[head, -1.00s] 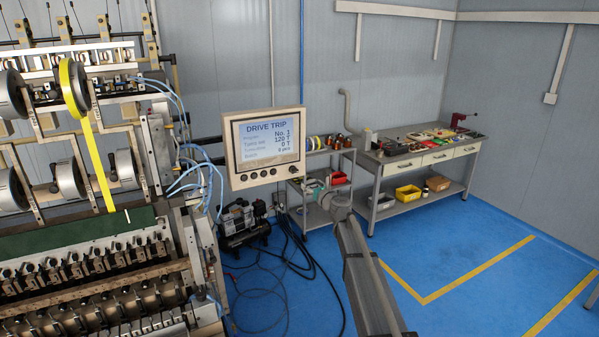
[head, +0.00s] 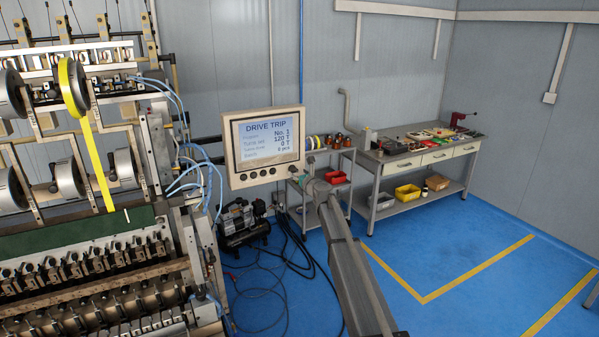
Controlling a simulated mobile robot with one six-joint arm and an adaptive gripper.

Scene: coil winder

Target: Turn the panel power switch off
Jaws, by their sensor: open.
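The control panel (head: 229,150) is a beige box whose lit screen (head: 266,141) reads "DRIVE TRIP". Several dark round buttons (head: 254,175) run along its lower edge. A small dark knob at the panel's lower right corner (head: 293,170) appears to be the power switch; its setting is too small to read. My gripper (head: 304,181) is open and empty, just right of and below that corner. It is small and partly hidden by my own wrist, so I cannot tell whether it touches the panel.
The coil winder (head: 110,250) with its yellow tape fills the left. A compressor (head: 238,222) and loose black cables (head: 290,250) lie below the panel. A trolley (head: 347,165) and a workbench (head: 402,160) stand behind my arm. Blue floor is clear at right.

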